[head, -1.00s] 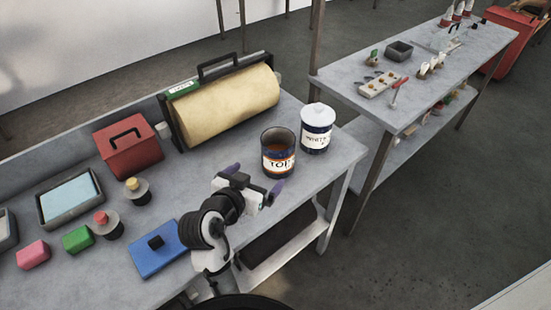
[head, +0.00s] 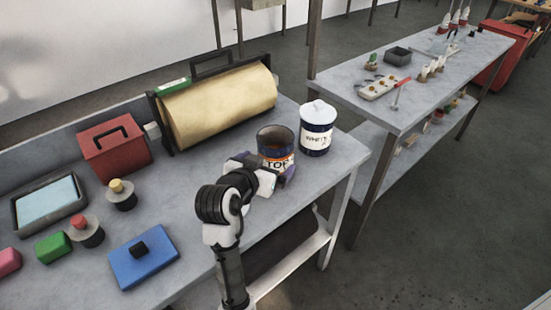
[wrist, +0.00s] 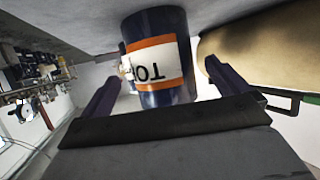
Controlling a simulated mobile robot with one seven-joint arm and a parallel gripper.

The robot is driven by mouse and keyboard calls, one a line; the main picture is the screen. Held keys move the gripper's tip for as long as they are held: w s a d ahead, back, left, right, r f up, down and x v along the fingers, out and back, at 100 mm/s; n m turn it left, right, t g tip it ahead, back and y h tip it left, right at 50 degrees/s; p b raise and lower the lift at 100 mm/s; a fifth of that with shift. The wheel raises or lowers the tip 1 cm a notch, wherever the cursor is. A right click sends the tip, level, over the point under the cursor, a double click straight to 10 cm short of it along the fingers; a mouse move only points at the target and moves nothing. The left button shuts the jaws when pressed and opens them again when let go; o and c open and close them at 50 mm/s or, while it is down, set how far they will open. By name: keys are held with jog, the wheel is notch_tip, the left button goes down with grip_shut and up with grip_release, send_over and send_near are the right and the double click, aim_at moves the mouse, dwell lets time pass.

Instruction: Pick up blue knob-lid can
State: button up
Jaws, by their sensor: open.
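A dark blue can with a white lid and a small knob (head: 316,141) stands upright at the right end of the near bench in the head view. Beside it to the left stands an open-topped dark can with an orange-edged label (head: 276,142), brown inside. My gripper (head: 266,170) is open in front of this open-topped can. In the wrist view the open-topped can (wrist: 160,96) appears upside down, between the spread fingers of my gripper (wrist: 160,73). I cannot tell whether the fingers touch it. The knob-lid can is not clearly visible in the wrist view.
A brown paper roll (head: 220,107) lies behind my gripper. A red box (head: 117,152), a blue block (head: 144,256) and two knobbed round pieces (head: 120,194) are to the left. Another bench (head: 400,115) with small tools stands at the right, across a gap.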

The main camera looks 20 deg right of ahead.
jog(key=p+x, duration=0.1)
jog(key=x, duration=0.4)
jog(key=c, duration=1.1)
jog(key=shift+c, duration=0.9)
jog(key=shift+r, duration=0.1)
